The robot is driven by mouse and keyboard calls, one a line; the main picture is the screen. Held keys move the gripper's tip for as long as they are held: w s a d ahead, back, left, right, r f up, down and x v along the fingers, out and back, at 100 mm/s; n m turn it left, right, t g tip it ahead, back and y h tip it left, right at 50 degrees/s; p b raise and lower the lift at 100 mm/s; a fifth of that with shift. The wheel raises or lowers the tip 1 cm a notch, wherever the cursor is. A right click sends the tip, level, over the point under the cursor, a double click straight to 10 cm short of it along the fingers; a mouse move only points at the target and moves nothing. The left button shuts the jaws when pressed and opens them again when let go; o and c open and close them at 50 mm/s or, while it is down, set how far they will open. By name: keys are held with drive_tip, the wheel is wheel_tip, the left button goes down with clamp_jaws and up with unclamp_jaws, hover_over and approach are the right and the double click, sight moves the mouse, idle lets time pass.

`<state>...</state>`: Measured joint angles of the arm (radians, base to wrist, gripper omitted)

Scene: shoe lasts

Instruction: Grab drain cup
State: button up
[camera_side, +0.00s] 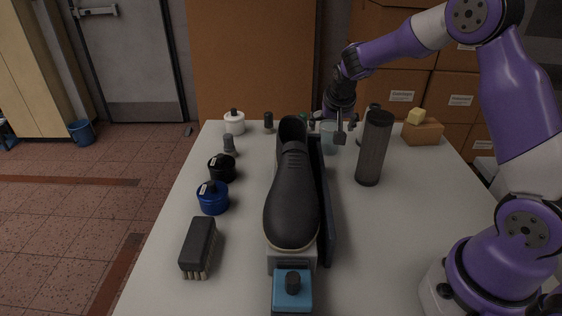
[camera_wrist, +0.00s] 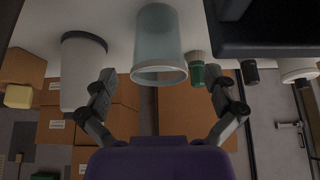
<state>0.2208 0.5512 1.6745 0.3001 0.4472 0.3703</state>
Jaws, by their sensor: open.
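The drain cup looks to be a translucent pale teal cup (camera_wrist: 160,38). In the wrist view it shows upside down at the top middle, its rim towards my gripper. In the side view the cup (camera_side: 327,132) stands at the back of the table, just right of the shoe, partly hidden by my gripper. My gripper (camera_wrist: 161,82) is open and empty, with one finger to each side of the cup's line in the wrist view. In the side view my gripper (camera_side: 332,127) is low at the cup; I cannot tell whether it touches.
A black shoe (camera_side: 292,190) on a stand is left of the cup, with a dark upright panel (camera_side: 326,215) beside it. A tall dark cylinder (camera_side: 374,150) stands close on the right. A green bottle (camera_wrist: 197,72) is near the cup. The table's right front is clear.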

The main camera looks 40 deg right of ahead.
sight(330, 136)
drive_tip(key=x, duration=0.5)
drive_tip(key=shift+d+f, duration=0.15)
drive_tip(key=c, duration=1)
